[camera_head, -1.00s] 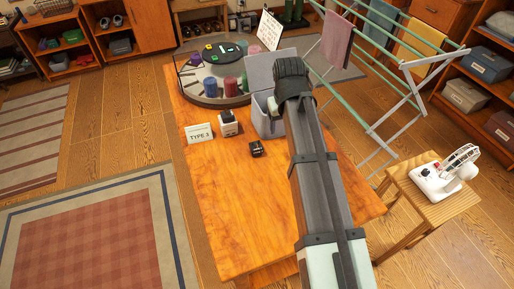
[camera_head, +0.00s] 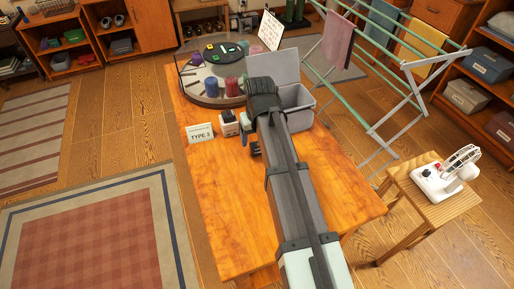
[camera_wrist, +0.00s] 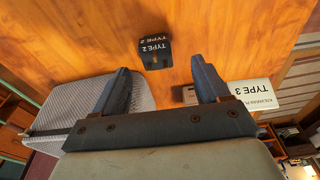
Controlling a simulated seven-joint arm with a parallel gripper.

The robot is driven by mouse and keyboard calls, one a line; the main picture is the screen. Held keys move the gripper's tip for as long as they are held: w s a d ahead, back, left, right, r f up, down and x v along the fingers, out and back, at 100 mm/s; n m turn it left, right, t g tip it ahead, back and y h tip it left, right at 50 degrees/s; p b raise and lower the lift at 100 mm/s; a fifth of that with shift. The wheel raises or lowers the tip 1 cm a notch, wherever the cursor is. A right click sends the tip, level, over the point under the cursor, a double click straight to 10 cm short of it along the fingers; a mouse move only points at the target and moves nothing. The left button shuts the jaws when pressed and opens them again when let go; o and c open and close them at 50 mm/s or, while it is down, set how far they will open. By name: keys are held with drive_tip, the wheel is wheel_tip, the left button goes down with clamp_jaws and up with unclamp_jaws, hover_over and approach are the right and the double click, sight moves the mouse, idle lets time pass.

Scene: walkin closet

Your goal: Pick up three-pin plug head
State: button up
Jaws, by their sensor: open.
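A small black block marked TYPE 2 (camera_wrist: 155,54) stands on the wooden table, ahead of and between my fingertips in the wrist view. In the head view my arm mostly hides it (camera_head: 255,149). A white block with a dark top (camera_head: 228,125) stands to its left; part of a pale block (camera_wrist: 190,95) shows behind my right finger in the wrist view. I cannot see pins on either, so which is the three-pin plug head is unclear. My gripper (camera_wrist: 160,70) is open and empty, apart from the black block.
A grey lidded bin (camera_head: 299,118) is right of my arm. A round tray (camera_head: 186,84) with coloured spools is at the back. The table's front (camera_head: 240,235) is clear.

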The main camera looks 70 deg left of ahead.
sight(257, 145)
drive_tip(key=shift+w+a+f, duration=0.1)
drive_tip(key=shift+a+f, duration=0.05)
drive_tip(key=shift+f, duration=0.8)
drive_tip(key=shift+w+a+f, duration=0.1)
drive_tip(key=shift+a+f, duration=0.1)
drive_tip(key=shift+f, duration=0.75)
drive_tip(key=shift+w+a+f, duration=0.1)
drive_tip(key=shift+a+f, duration=0.05)
drive_tip(key=shift+f, duration=0.8)
drive_tip(key=shift+c, duration=0.3)
drive_tip(key=c, duration=1)
drive_tip(key=shift+r, duration=0.2)
